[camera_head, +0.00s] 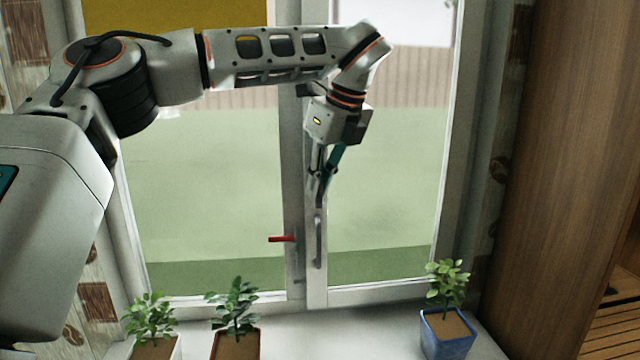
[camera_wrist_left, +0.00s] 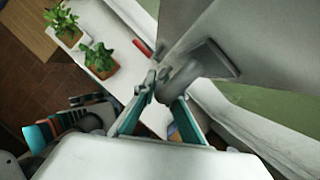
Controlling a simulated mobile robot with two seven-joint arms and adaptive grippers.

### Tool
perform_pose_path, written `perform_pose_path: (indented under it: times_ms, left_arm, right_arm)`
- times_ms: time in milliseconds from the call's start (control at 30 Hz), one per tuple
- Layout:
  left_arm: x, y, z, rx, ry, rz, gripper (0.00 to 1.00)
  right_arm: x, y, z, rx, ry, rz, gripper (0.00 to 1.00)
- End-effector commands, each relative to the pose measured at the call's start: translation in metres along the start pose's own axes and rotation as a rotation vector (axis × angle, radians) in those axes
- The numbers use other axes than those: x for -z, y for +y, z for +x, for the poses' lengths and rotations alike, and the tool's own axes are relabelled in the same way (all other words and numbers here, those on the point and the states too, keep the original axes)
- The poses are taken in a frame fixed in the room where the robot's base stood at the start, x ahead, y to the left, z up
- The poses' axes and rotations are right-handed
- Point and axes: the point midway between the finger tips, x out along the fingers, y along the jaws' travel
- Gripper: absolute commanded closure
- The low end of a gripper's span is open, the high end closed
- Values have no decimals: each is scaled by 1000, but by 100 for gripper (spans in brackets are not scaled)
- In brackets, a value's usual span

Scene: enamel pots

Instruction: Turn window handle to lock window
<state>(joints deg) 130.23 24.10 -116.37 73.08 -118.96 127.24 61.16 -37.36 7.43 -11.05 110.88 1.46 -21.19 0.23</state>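The window has a red handle (camera_head: 281,239) that sticks out level to the left from the middle frame. It also shows in the left wrist view (camera_wrist_left: 143,47). A grey upright bar handle (camera_head: 318,242) sits just right of it on the right sash. My left gripper (camera_head: 321,198) points down in front of the right sash, above and right of the red handle and apart from it. In the left wrist view its teal fingers (camera_wrist_left: 162,88) lean together near a grey handle part; whether they touch it or each other is unclear. My right gripper is out of view.
A white sill (camera_head: 300,340) runs below the window. Two potted plants (camera_head: 238,310) stand on its left part and a blue pot (camera_head: 447,330) on its right. A wooden panel (camera_head: 560,170) stands at the right. The sill's middle is clear.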

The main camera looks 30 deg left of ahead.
Motion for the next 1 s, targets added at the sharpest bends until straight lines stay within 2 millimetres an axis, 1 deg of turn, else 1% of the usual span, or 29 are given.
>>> perform_pose_path:
  times_ms: [33, 67, 400, 533, 667, 800, 1000]
  left_arm:
    - [-6, -1, -1, 8, -11, -7, 79]
    - [-5, -1, -1, 7, -10, -7, 72]
    - [-2, -1, -1, 3, -6, -3, 72]
    - [-2, -1, -10, 4, -6, -4, 72]
    - [-2, -1, -31, 6, -8, -5, 72]
    - [-2, -1, -60, 7, -9, -6, 72]
    - [-3, -1, -97, 6, -9, -7, 72]
  right_arm:
    - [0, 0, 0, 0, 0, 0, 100]
    - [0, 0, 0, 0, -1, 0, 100]
    - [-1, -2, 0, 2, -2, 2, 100]
    - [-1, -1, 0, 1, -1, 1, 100]
    - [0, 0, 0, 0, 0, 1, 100]
    - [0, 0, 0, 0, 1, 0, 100]
    - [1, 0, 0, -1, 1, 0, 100]
